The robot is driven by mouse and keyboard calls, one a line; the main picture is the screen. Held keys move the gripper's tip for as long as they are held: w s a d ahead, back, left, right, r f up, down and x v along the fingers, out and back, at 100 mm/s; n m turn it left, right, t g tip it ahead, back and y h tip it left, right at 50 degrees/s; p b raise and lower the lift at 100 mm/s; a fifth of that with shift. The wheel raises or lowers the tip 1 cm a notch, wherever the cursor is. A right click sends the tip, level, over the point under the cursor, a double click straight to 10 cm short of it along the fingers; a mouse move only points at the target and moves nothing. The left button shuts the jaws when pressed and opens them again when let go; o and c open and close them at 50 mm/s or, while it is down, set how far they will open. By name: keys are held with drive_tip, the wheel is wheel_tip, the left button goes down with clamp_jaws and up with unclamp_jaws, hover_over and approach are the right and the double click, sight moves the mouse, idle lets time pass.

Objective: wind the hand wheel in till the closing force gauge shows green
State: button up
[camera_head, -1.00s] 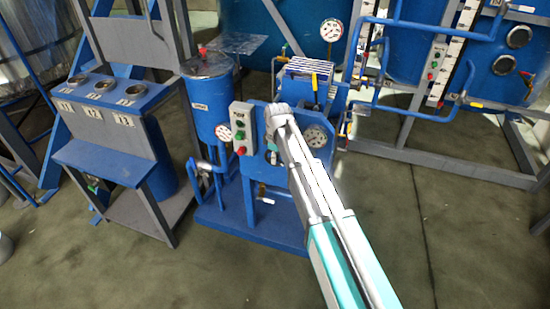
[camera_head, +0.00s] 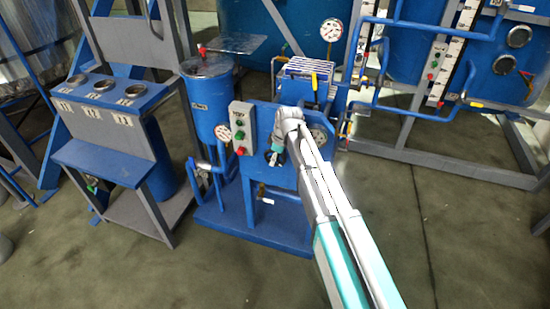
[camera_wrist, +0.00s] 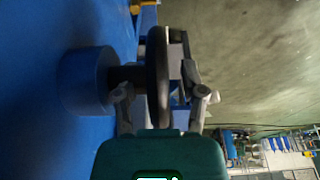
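The hand wheel (camera_wrist: 158,75) shows edge-on in the wrist view as a dark rim, with a dark shaft leading left to a round blue boss (camera_wrist: 88,80). My gripper (camera_wrist: 160,92) has one finger on each side of the rim, with the fingers apart; I cannot tell whether either touches it. In the head view my gripper (camera_head: 274,156) is at the front of the blue press panel (camera_head: 265,180), and my arm largely hides the wheel. A round white gauge (camera_head: 320,134) on the panel sits beside my arm, partly covered. Its needle and colours are too small to read.
A grey button box (camera_head: 242,128) and a small gauge (camera_head: 223,132) sit left of the wheel. A blue tank (camera_head: 208,100) stands behind them. Another gauge (camera_head: 331,30) is on top at the back. The floor (camera_head: 440,240) at front right is clear.

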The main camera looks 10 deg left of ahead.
drive_tip(key=shift+h, duration=0.3)
idle(0.4)
drive_tip(key=shift+w+a+h+p, duration=0.1)
drive_tip(key=shift+h+p, duration=0.2)
drive_tip(key=shift+h, duration=0.7)
drive_tip(key=shift+r+p, duration=0.3)
drive_tip(key=shift+r, duration=0.05)
wheel_tip(320, 180, up, 14)
drive_tip(key=f+p, duration=0.1)
drive_tip(key=p, duration=1.3)
drive_tip(key=s+d+f+m+b, duration=0.3)
drive_tip(key=s+d+m, duration=0.1)
drive_tip(key=d, duration=0.5)
drive_tip(key=s+d+f+m+b, duration=0.3)
drive_tip(key=s+d+m+b, duration=0.1)
drive_tip(key=d, duration=0.5)
drive_tip(key=s+d+f+m+b, duration=0.4)
drive_tip(key=d, duration=0.5)
drive_tip(key=shift+s+d, duration=0.2)
drive_tip(key=shift+s, duration=0.05)
drive_tip(key=shift+d, duration=0.1)
